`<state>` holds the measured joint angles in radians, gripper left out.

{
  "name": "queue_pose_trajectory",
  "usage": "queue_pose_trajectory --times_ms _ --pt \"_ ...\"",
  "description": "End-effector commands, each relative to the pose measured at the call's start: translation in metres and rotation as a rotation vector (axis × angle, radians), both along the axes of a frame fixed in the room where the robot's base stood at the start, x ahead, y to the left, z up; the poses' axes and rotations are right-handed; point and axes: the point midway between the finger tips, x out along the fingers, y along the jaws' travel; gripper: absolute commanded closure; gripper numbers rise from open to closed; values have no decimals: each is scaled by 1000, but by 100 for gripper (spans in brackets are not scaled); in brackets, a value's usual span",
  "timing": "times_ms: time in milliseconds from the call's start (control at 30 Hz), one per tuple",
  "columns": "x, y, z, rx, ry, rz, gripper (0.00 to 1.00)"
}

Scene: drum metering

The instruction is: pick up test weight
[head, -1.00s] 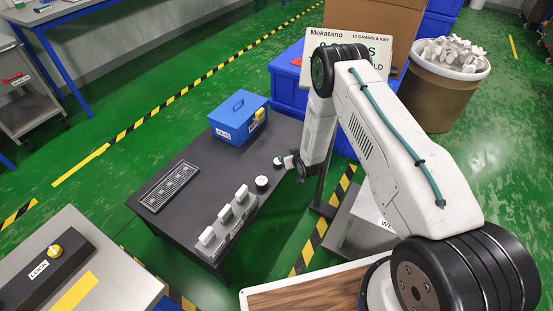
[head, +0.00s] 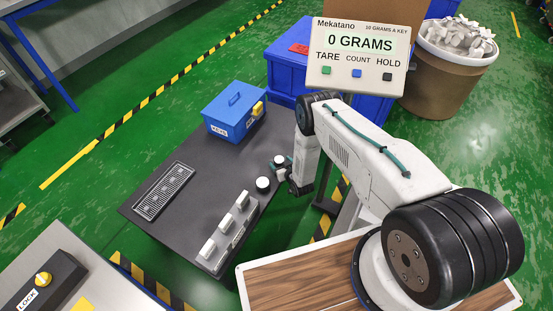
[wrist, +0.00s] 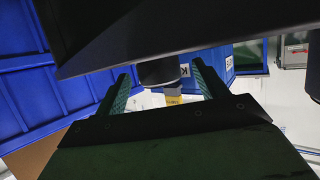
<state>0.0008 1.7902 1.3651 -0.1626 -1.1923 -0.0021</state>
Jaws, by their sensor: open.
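Two small round dark pieces with pale tops stand on the dark table (head: 182,221) in the head view. One (head: 263,184) is beside the row of white levers; the other (head: 280,160) is at my gripper (head: 287,171), near the right edge. No label marks either as the test weight. In the wrist view, a short dark cylinder (wrist: 158,72) stands against the dark tabletop, which fills the top of the picture. My gripper (wrist: 164,84) is open, with its teal fingers on either side of the cylinder. I cannot tell whether they touch it.
A blue box (head: 229,112) with a yellow knob stands at the table's back. White levers (head: 225,233) line the front, and a grille (head: 163,192) lies left. A scale display (head: 358,55) reads 0 GRAMS. Blue bins (head: 285,72) and a full drum (head: 445,80) stand behind.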

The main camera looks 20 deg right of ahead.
Motion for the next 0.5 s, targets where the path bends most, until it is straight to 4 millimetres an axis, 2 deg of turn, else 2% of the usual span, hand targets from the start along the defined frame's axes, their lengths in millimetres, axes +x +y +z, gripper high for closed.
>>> queue_pose_trajectory --times_ms 333,367,500 --pt "4 0 -4 0 1 -2 28" --pt "4 0 -4 0 1 -2 34" --pt "4 0 -4 0 1 -2 73"
